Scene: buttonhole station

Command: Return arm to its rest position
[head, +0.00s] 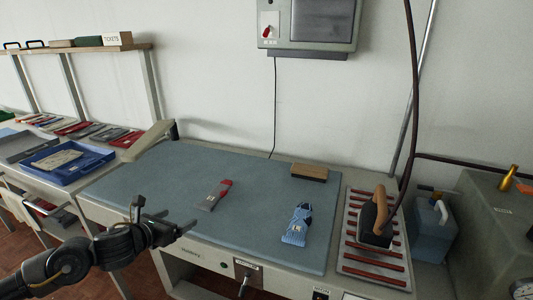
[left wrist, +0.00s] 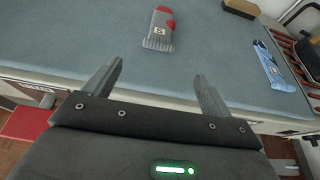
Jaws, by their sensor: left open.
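My left gripper (head: 168,228) is open and empty in the head view, over the front left edge of the blue-grey board (head: 150,180). In the left wrist view its two fingers (left wrist: 153,88) stand wide apart with nothing between them. A grey and red folded piece (head: 217,195) lies on the board beyond the gripper, apart from it; it also shows in the left wrist view (left wrist: 160,28). A blue striped piece (head: 298,224) lies farther right on the board, also in the left wrist view (left wrist: 273,66). My right gripper is not in view.
A wooden-backed brush (head: 309,172) lies at the board's back edge. An iron (head: 376,218) stands on a red-barred rest (head: 352,262) at right. A blue tray (head: 98,157) and several coloured pieces are on the left side table. The middle of the board is mostly clear.

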